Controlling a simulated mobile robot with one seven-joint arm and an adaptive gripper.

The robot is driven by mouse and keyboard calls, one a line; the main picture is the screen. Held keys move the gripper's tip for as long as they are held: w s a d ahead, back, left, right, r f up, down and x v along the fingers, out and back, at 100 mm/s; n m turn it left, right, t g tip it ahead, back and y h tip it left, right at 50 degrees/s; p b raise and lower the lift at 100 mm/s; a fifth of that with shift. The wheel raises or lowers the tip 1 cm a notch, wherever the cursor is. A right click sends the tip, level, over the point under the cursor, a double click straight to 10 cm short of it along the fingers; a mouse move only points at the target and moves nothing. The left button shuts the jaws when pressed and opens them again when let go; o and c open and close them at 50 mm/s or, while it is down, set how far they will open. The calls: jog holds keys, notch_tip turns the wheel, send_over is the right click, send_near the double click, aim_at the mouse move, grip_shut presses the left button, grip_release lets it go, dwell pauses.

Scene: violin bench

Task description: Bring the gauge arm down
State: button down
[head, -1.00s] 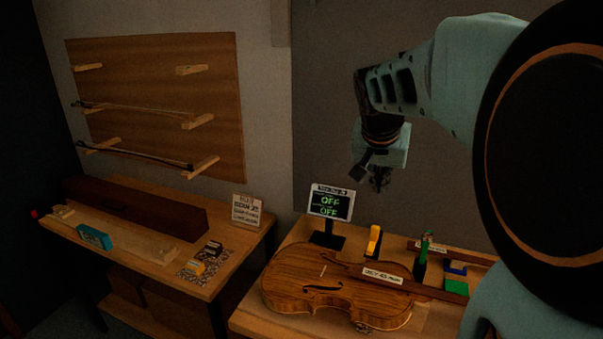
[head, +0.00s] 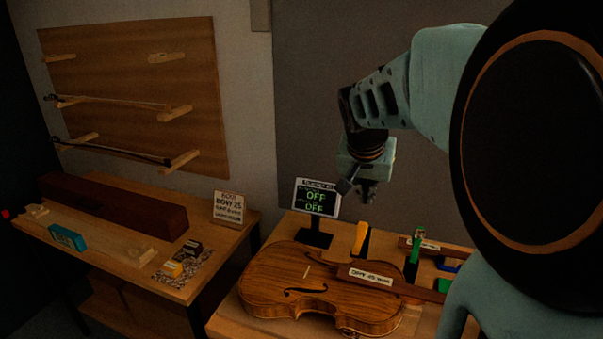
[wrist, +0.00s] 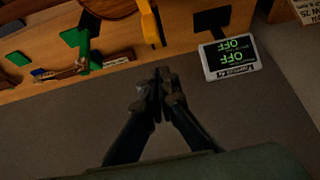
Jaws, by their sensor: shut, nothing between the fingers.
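An upright yellow-orange arm (head: 361,238) stands on the bench just behind the violin; I take it for the gauge arm. It also shows at the top of the wrist view (wrist: 149,22). My gripper (head: 367,196) is shut and empty, pointing down in the air above the yellow arm. In the wrist view its closed fingertips (wrist: 159,76) lie just below the yellow arm's end, apart from it as far as I can tell. A small display (head: 317,197) on a black stand, left of the arm, reads OFF on two lines.
The violin (head: 310,288) lies on the bench front with a label on its neck. A green upright tool (head: 413,255) stands right of the yellow arm. A side table at left holds a long brown case (head: 125,210). Bows hang on a wall board (head: 140,100).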

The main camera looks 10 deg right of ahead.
aim_at(361, 230)
notch_tip(361, 230, down, 4)
jog(key=shift+r+b, duration=0.15)
jog(key=shift+b, duration=0.9)
jog(key=shift+s+a+f, duration=0.15)
jog(key=shift+s+f, duration=0.05)
jog(key=shift+f+b, duration=0.3)
jog(key=shift+b, duration=0.05)
jog(key=f+b, duration=0.1)
jog(key=s+a+f+b, duration=0.1)
jog(key=b, duration=0.1)
jog(key=shift+s+f, duration=0.2)
jog(key=shift+s+a+f+b, duration=0.1)
jog(key=shift+s+a+b, duration=0.1)
jog(key=shift+s+b, duration=0.2)
jog(key=shift+w, duration=0.1)
